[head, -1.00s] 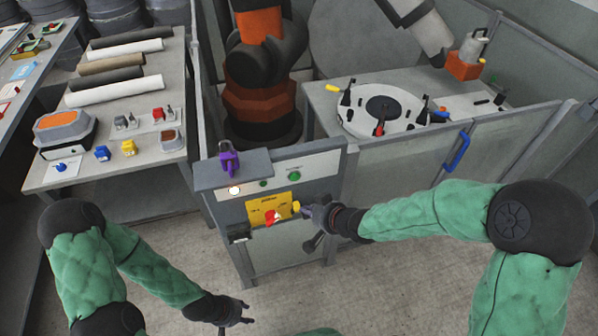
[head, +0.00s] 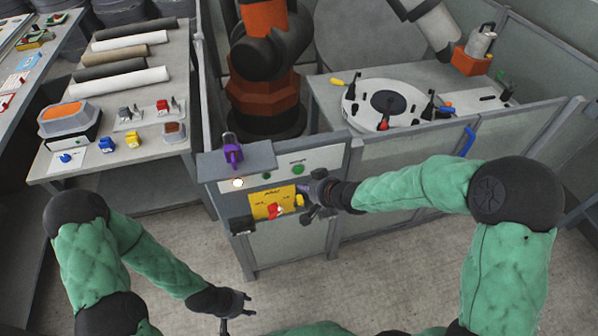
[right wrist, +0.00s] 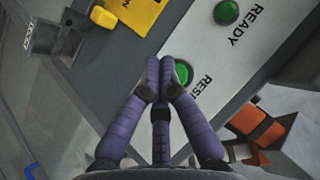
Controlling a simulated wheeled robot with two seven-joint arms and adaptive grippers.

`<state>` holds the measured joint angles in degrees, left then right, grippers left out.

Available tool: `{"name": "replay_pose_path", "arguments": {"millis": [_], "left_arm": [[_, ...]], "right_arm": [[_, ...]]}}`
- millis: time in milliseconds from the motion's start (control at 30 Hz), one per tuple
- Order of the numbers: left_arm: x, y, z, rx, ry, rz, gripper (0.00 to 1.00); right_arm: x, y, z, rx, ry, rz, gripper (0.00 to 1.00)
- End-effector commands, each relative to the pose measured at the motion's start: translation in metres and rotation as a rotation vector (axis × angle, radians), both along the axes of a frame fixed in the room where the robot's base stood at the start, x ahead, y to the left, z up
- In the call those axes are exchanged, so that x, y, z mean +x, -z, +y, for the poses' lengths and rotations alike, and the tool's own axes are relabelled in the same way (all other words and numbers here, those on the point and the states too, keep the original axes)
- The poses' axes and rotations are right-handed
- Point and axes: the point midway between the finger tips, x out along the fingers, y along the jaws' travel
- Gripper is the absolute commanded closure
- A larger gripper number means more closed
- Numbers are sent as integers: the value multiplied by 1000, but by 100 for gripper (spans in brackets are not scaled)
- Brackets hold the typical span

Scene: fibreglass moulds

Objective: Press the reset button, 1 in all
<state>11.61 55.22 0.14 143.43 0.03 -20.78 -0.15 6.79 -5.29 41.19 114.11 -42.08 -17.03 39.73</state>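The reset button (head: 298,169) is a green round button on the white strip of the control panel, at the right end. In the right wrist view the green button (right wrist: 183,73) sits beside its partly covered label, just beyond the fingertips. My right gripper (head: 308,194) is in front of the panel, right of the yellow plate and a little below the button. Its purple fingers (right wrist: 161,85) are together and hold nothing; contact with the button cannot be made out. My left gripper (head: 240,312) is low in front of the panel, fingers spread and empty.
A green ready button (head: 267,175) and a lit white lamp (head: 238,182) are left of reset. A purple object (head: 232,152) stands on the ledge. Fence panels (head: 400,176) extend right.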

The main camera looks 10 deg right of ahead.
Motion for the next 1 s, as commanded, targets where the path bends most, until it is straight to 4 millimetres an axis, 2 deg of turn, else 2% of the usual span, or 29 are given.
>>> {"name": "replay_pose_path", "arguments": {"millis": [100, 300, 1000], "left_arm": [[0, -5, 0, 0, 0, 0, 60], [0, -9, 0, 0, 0, 0, 60], [0, -9, 0, 0, 0, 0, 60]], "right_arm": [[13, -1, 1, 0, 0, 1, 100], [27, -1, 1, 0, 0, 0, 100], [30, 0, 1, 0, 0, 0, 100]]}}
